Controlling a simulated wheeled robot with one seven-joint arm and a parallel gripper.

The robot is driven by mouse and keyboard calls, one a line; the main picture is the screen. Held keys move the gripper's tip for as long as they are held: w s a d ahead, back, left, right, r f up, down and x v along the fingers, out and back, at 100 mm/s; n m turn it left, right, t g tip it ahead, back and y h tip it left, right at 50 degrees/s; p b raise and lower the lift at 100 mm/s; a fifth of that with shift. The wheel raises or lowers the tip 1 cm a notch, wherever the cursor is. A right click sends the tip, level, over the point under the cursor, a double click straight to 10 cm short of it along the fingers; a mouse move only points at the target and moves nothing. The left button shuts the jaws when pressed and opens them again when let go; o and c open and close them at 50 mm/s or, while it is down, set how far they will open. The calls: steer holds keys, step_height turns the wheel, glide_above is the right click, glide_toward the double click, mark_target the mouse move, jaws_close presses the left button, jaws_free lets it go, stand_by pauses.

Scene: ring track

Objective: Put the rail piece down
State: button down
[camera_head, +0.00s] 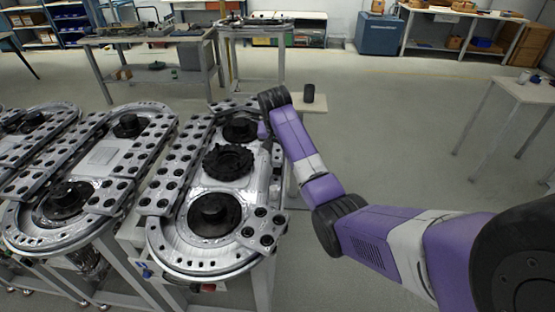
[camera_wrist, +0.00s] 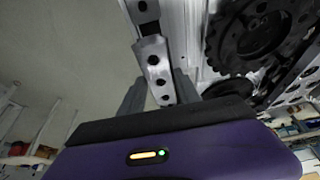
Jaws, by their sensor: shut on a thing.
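My gripper (camera_wrist: 160,92) is shut on a rail piece (camera_wrist: 155,52), a light metal strip with a row of dark round knobs. The piece lies between the two grey fingers in the wrist view. In the head view my gripper (camera_head: 265,132) is at the right side of the near ring track (camera_head: 187,258) and points down. The arm hides most of the held piece there. The piece is close to the track's edge; I cannot tell whether it touches the track.
A black toothed wheel (camera_head: 228,161) stands in the middle of the track, and also shows in the wrist view (camera_wrist: 250,35). A second ring track (camera_head: 45,240) stands at the left. Floor at the right is open.

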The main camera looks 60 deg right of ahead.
mark_target(278, 171)
steer(key=shift+f+p, duration=0.3)
steer(key=shift+f, duration=2.45)
steer(key=shift+s+a+f, duration=0.1)
steer(key=shift+s+f, duration=0.05)
steer(key=shift+f, duration=0.05)
steer(key=c, duration=0.9)
jaws_free()
steer(key=shift+f, duration=0.2)
steer(key=shift+o, duration=0.2)
steer(key=shift+r, duration=0.25)
steer(key=shift+r, duration=0.25)
steer(key=b+v, duration=0.1)
steer(key=v, duration=1)
steer(key=shift+a+r, duration=0.15)
steer(key=shift+r, duration=0.2)
